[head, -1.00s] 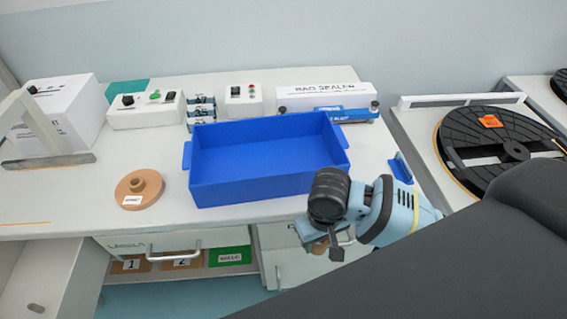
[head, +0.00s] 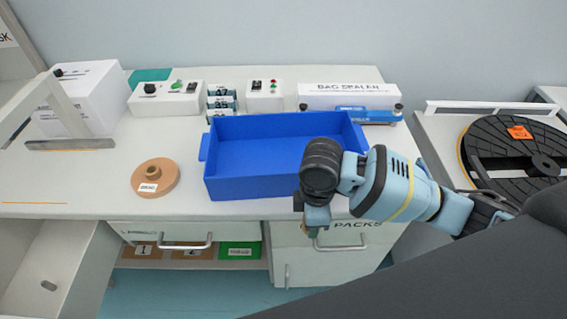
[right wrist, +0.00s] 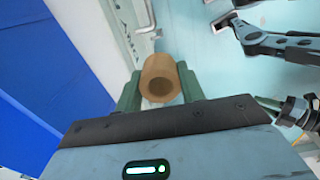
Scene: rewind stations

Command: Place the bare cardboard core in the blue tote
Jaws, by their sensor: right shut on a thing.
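The bare cardboard core (right wrist: 158,78) is a short hollow brown tube in the right wrist view. My right gripper (right wrist: 160,88) is shut on it, one green finger on each side; it shows in the head view (head: 316,218), where the core is mostly hidden. The blue tote (head: 257,187) is an open, empty-looking box on the table, and its blue side fills the left of the right wrist view (right wrist: 40,75). In the head view my right gripper is at the tote's front right corner, by the table's front edge, outside the tote.
A labelled brown disc with a hub (head: 165,182) lies left of the tote. Control boxes (head: 165,99), a bag sealer (head: 348,97) and small labelled packs (head: 222,100) line the back. A black reel (head: 510,150) lies at the right. The front left tabletop is clear.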

